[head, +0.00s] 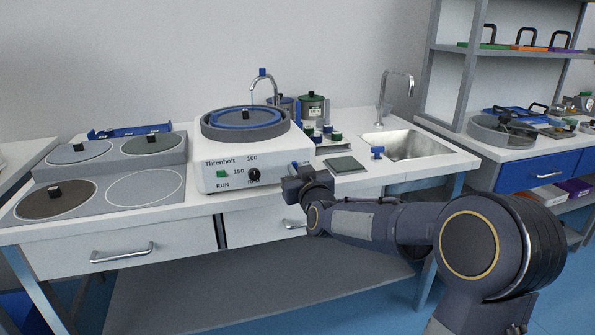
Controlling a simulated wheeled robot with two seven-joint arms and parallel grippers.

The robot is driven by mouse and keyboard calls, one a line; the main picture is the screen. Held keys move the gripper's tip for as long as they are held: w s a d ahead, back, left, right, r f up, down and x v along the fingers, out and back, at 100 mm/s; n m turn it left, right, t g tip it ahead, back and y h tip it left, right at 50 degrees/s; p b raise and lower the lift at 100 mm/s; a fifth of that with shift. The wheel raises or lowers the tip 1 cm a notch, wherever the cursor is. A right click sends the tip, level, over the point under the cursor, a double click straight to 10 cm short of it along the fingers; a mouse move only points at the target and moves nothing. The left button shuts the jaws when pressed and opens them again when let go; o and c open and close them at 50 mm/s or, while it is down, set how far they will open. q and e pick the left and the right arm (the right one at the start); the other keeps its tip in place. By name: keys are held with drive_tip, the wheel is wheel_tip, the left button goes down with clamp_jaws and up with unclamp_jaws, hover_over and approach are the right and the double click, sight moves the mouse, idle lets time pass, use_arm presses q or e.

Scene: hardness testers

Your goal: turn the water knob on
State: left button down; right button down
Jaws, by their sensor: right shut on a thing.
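The polishing machine (232,158) is a white box labelled "Threnholt" with a round grey and blue wheel (246,120) on top. Its front has a green RUN button (222,174) and a black speed knob (254,174). A small blue part, seemingly the water knob (295,164), shows at the front's right end, mostly hidden by my gripper. My right gripper (297,178) is at that spot, shut on what appears to be this knob; its fingertips are hard to make out. A curved metal spout (263,80) with a blue top stands over the wheel. My left gripper is out of view.
A sink (415,146) with a tall tap (383,100) and a blue valve handle (377,152) is on the right. A dark green pad (344,165) and small bottles (327,131) stand beside the machine. Several round plates are on the left unit (176,178). Shelves stand at right.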

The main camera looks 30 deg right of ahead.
drive_tip(key=shift+a+f+n+p, duration=0.15)
drive_tip(key=shift+n+p, duration=1.35)
drive_tip(key=shift+n, duration=2.8)
drive_tip(key=shift+a+f+n+p, duration=0.1)
drive_tip(key=shift+n+p, duration=1.35)
drive_tip(key=shift+n, duration=2.85)
drive_tip(key=c, duration=1.5)
unclamp_jaws()
drive_tip(key=shift+o, duration=0.2)
